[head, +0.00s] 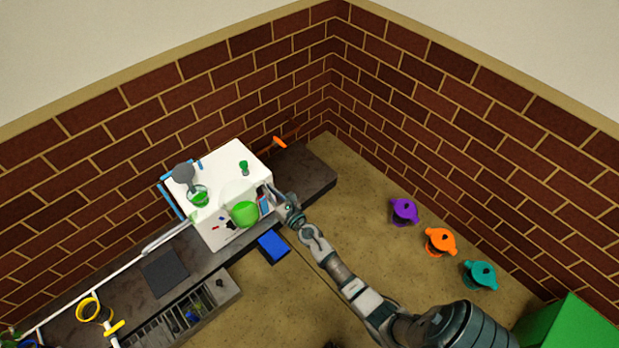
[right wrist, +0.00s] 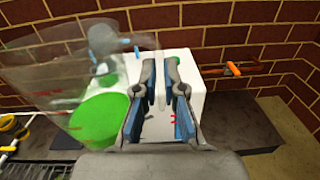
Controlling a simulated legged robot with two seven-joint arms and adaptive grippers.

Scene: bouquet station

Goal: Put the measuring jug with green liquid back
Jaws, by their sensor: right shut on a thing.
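The measuring jug (head: 245,214) is clear, with bright green liquid in its lower part. In the head view it is at the front right of the white block, in front of my right gripper (head: 271,197). In the right wrist view the jug (right wrist: 98,120) fills the left side, tilted in the picture, beside the fingers. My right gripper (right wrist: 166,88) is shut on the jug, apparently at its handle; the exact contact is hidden. I cannot tell whether the jug's base touches the surface below. My left gripper is not in view.
On the white block (head: 215,170) stand a grey item (head: 183,174) over a green-filled vessel (head: 200,198) and a small green item (head: 244,167). An orange-handled item (head: 280,142) is behind. A blue box (head: 272,246) is in front. Purple, orange and teal pots stand right.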

